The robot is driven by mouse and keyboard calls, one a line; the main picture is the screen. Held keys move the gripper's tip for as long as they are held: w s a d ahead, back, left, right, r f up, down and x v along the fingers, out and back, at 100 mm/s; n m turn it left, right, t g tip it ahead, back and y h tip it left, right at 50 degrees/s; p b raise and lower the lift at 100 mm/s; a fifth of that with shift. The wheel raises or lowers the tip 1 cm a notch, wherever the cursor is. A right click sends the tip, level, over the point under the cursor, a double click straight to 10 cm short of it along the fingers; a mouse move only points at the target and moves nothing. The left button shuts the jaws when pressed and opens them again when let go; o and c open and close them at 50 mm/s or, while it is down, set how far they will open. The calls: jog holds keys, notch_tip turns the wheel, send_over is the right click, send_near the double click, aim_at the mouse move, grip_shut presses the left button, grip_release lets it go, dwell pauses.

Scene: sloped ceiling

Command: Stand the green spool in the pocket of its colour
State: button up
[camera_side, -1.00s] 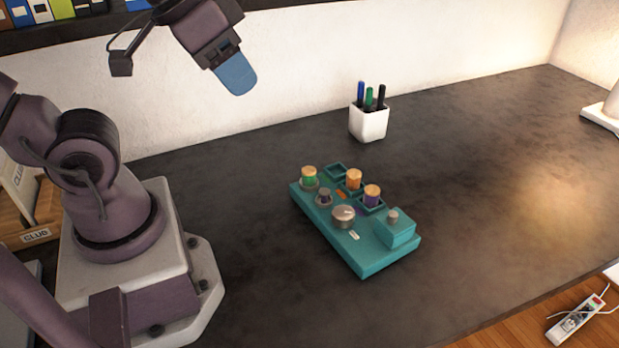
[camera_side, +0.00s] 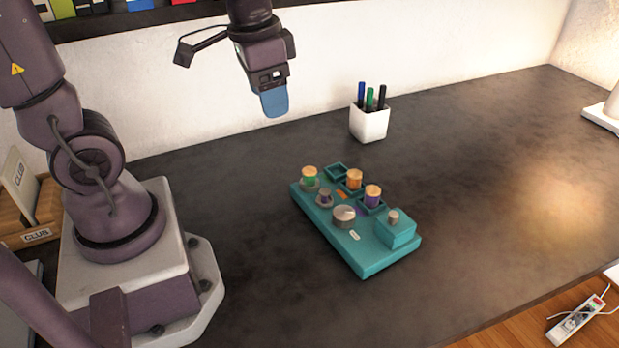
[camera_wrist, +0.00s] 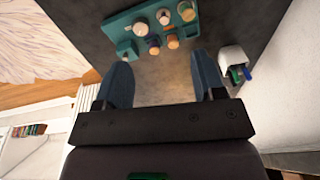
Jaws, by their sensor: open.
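The green spool (camera_side: 309,175), with pale wooden ends, stands upright on a grey round seat at the back-left end of a teal board (camera_side: 371,257). An empty square teal pocket (camera_side: 337,171) lies just right of it; its floor colour is hard to tell. An orange spool (camera_side: 354,180) and a purple spool (camera_side: 373,195) stand in the other two pockets. My gripper (camera_side: 273,103) is open and empty, high above the table, left of and behind the board. The wrist view shows its two blue fingers (camera_wrist: 160,76) apart, with the green spool (camera_wrist: 187,10) beyond them near the top edge.
The board also carries a grey knob (camera_side: 325,197), a silver round dial (camera_side: 344,215) and a raised block (camera_side: 397,234) with a small knob. A white pen cup (camera_side: 369,124) stands behind the board. A power strip (camera_side: 578,320) lies at lower right. The table around the board is clear.

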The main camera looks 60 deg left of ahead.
jog(key=w+a+f+m+g, duration=0.2)
jog(key=w+a+f+m, duration=0.45)
jog(key=f+m, duration=0.25)
jog(key=m, duration=1)
send_near(310, 170)
jog(key=shift+h, duration=0.3)
jog(key=f, duration=0.5)
jog(key=shift+w+a+f, duration=0.1)
jog(key=shift+a, duration=0.25)
jog(key=shift+s+d+f, duration=0.1)
jog(key=shift+f, duration=1.25)
jog(key=shift+s+f, duration=0.15)
jog(key=shift+f, duration=1.2)
jog(key=c, duration=1)
jog(key=shift+r, duration=0.1)
